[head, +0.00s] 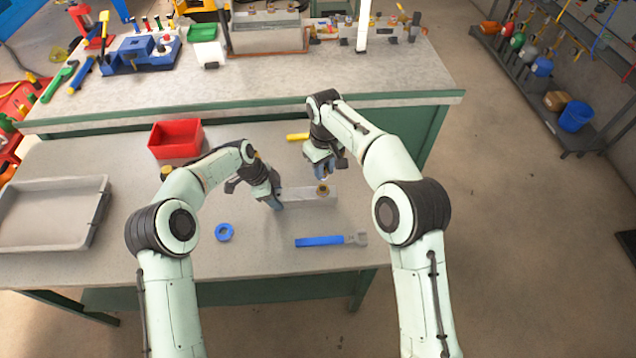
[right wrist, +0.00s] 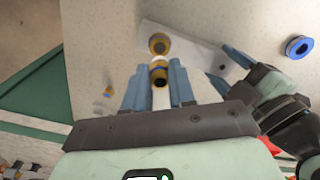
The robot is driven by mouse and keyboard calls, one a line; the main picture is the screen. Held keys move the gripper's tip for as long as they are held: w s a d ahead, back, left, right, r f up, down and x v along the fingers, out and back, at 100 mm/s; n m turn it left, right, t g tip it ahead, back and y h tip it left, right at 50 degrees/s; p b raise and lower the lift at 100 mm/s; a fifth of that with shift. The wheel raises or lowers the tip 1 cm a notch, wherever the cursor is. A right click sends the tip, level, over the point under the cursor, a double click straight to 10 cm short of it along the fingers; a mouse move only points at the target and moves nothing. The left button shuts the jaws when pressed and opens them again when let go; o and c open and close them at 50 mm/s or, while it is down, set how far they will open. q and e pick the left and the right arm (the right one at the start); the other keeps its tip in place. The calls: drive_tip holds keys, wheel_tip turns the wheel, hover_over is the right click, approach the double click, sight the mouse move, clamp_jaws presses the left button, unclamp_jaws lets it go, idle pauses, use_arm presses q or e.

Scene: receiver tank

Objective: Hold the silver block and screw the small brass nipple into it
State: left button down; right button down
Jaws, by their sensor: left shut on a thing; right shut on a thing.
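The silver block (head: 300,194) lies on the near table, with a round brass fitting (head: 322,190) on its upper face toward its right end. The block and fitting (right wrist: 159,44) also show in the right wrist view. My left gripper (head: 277,203) is shut on the block's left part; its blue fingers (right wrist: 226,72) show in the wrist view. My right gripper (head: 322,174) is above the fitting. In the wrist view its blue fingers (right wrist: 160,85) are shut on the small brass nipple (right wrist: 160,70), which appears close to the fitting. I cannot tell whether they touch.
A blue-handled wrench (head: 322,241) and a blue ring (head: 224,232) lie in front of the block. A red bin (head: 175,138) and grey tray (head: 95,226) stand to the left. A yellow piece (head: 297,137) lies behind. The table's front edge is clear.

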drive_tip(key=shift+w+r, duration=0.1)
drive_tip(key=shift+r, duration=0.05)
drive_tip(key=shift+f, duration=2.5)
